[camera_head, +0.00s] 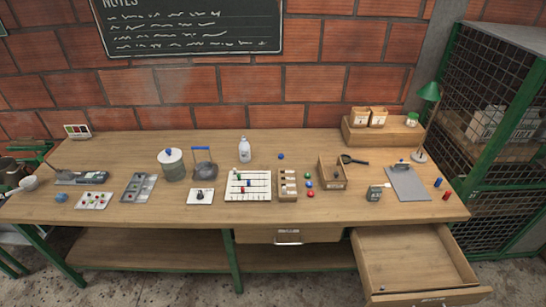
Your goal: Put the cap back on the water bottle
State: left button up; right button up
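The water bottle (244,149) is small and pale and stands upright near the back middle of the wooden table. Its top is too small to tell clearly. A small blue round piece (281,156), which looks like the cap, lies on the table a little to the right of the bottle, apart from it. Neither of my grippers shows in the head view.
A bead board (247,186) and a wooden box (333,173) lie in front and right. A drawer (415,262) hangs open at the front right.

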aim_at(244, 146)
jog(key=i+l+u, duration=0.15)
jog(key=i+u, duration=0.2)
jog(key=i+l+u, duration=0.2)
jog(key=u, duration=0.15)
jog(key=i+l+u, duration=0.35)
jog(key=i, duration=0.05)
